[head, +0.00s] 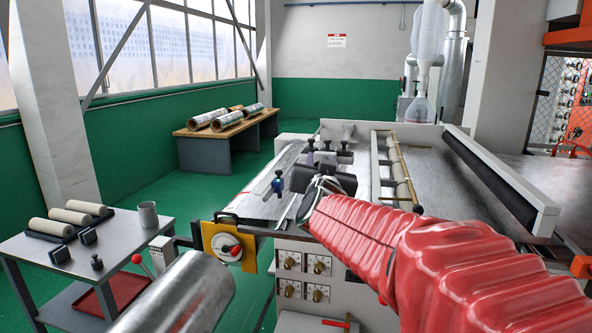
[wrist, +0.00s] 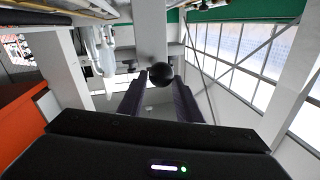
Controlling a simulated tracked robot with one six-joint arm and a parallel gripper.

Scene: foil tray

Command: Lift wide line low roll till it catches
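My gripper (head: 325,178) reaches over the near end of the coating machine at the end of my red-sleeved arm; its fingertips are hard to make out in the head view. In the wrist view, the two dark fingers of my gripper (wrist: 160,88) flank a black ball knob (wrist: 161,74), and both appear to touch it. The stem of the knob is hidden. Long rolls (head: 397,170) lie across the machine behind my gripper. I cannot tell which one is the low roll.
A yellow plate with a red-and-white dial (head: 230,246) projects at the machine's front left. A grey side table (head: 120,240) holds pale rolls and a cup (head: 148,215). A large metal cylinder (head: 180,295) is close in front. Open green floor lies at the left.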

